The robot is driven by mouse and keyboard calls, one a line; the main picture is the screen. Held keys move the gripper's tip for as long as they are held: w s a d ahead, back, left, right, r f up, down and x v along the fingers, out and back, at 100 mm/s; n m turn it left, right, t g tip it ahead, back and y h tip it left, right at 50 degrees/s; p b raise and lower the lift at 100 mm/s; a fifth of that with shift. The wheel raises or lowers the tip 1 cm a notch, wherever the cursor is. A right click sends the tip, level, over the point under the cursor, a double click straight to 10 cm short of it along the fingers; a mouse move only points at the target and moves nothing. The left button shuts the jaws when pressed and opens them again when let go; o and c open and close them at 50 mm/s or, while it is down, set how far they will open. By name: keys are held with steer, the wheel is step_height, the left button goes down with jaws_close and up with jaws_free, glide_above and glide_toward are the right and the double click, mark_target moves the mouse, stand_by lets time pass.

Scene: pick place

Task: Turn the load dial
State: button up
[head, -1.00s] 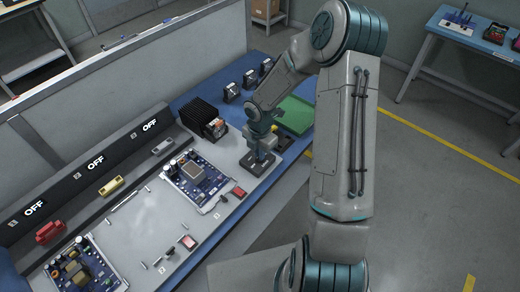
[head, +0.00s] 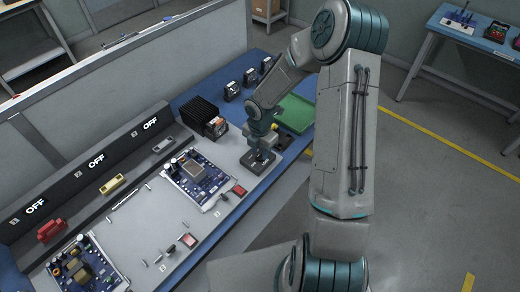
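My gripper (head: 259,161) is low over the right part of the light grey panel, beside the blue bench edge. Its fingers point down and are too small and hidden to tell whether they are open or shut. A black finned box (head: 205,118) with an orange-marked front stands just left of and behind it. A red switch (head: 239,190) sits on the panel in front of the gripper.
Circuit boards (head: 196,178) and (head: 84,271) lie on the panel, with a second red switch (head: 188,240) between them. A long dark rail (head: 90,175) with several OFF displays runs along the left.

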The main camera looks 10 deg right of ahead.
mark_target(260, 155)
step_height(260, 155, up, 14)
stand_by(0.4)
steer(key=shift+f, duration=0.1)
stand_by(0.3)
steer(key=s+r+m+t, duration=0.2)
steer(key=s+r+m, duration=0.5)
steer(key=s+m, duration=0.3)
steer(key=s+r+m+t, duration=0.1)
steer(key=s+r+m, duration=0.7)
steer(key=s+m, duration=0.3)
steer(key=m, duration=0.4)
steer(key=shift+s+d+r+t, duration=0.2)
steer(key=shift+s+r+t, duration=0.1)
steer(key=shift+t, duration=0.1)
